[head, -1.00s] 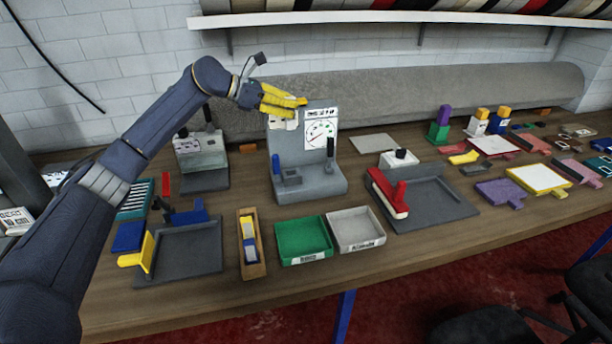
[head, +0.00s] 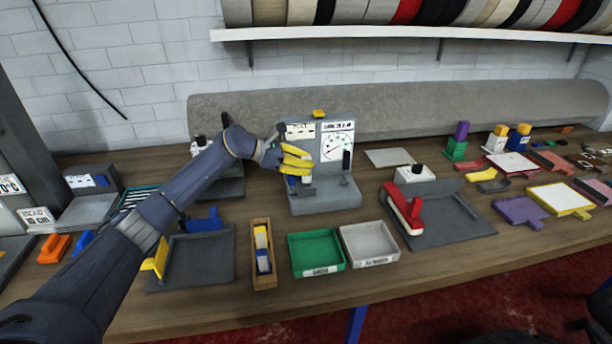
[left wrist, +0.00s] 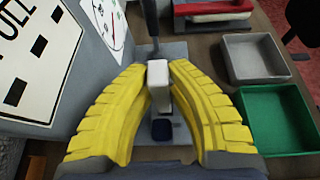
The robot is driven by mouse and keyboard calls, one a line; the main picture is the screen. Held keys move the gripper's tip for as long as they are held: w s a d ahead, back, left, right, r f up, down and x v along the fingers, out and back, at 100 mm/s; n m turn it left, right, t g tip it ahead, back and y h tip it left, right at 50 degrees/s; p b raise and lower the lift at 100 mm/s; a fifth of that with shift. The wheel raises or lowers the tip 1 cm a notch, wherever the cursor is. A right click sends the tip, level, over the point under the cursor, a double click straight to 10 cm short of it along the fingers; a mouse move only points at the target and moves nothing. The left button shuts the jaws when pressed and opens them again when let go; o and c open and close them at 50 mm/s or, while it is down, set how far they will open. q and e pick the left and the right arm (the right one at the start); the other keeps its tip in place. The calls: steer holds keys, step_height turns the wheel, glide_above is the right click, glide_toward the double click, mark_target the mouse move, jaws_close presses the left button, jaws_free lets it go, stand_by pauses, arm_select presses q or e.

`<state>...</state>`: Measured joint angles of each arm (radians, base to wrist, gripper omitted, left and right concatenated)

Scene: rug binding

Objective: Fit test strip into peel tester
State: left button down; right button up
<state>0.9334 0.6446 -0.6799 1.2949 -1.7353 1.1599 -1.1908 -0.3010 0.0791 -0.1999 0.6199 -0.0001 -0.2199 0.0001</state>
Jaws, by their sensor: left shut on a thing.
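The peel tester (head: 322,196) is a grey stand with a round dial and a black lever (head: 346,161) on its right. It stands on the bench in front of the rolled rug. I cannot tell whether the block is the test strip or part of the tester. A blue piece (head: 292,183) shows under the gripper. My right gripper is not in view.
A wooden holder (head: 264,281) with yellow, white and blue pieces, a green tray (head: 318,271) and a grey tray (head: 370,258) line the front. A red-handled device (head: 403,208) stands right. A yellow piece (head: 320,113) shows at the tester's top.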

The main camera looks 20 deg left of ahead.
mark_target(306, 182)
arm_select(q)
steer(key=shift+f, duration=2.1)
steer(key=shift+f, duration=0.15)
steer(key=c, duration=1.4)
jaws_free()
steer(key=v, duration=1.2)
steer(key=shift+r, duration=0.25)
